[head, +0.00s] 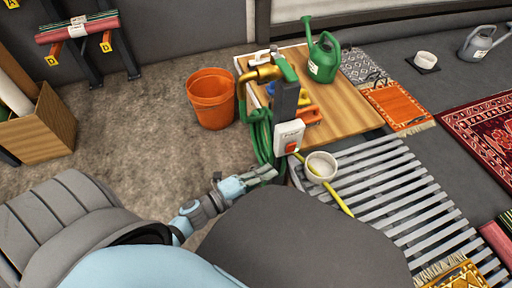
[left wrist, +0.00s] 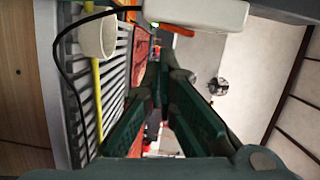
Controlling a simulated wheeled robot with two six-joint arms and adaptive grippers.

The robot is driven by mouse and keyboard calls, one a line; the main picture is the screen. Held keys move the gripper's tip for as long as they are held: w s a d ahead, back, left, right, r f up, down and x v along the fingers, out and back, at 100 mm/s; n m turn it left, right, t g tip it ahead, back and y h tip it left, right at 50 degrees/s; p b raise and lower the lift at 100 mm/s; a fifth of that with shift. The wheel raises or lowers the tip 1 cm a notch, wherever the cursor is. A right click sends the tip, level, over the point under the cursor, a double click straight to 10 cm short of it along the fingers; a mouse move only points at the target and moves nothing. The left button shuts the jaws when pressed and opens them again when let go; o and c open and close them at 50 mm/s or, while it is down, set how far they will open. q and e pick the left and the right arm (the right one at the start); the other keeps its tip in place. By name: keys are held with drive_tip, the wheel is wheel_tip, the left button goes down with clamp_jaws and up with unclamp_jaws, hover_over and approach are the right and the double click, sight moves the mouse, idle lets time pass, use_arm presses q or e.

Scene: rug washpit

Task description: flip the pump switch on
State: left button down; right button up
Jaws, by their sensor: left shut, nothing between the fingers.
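The pump switch (head: 292,146) is a red rocker on the front of a white box (head: 289,132). The box is fixed to a dark post beside the wooden table. Whether the rocker is on or off I cannot tell. My left gripper (head: 272,174) is just below and left of the box, shut and empty, apart from the switch in the head view. In the left wrist view its green fingers (left wrist: 164,68) meet at the tips, and the white box (left wrist: 200,12) shows at the top edge. My right gripper is not in view.
A green hose (head: 260,135) hangs on the post by a brass tap (head: 260,74). An orange bucket (head: 212,98) stands left. A green watering can (head: 323,58) stands on the table (head: 345,110).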

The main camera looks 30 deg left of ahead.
use_arm(q)
drive_tip(key=shift+v, duration=2.15)
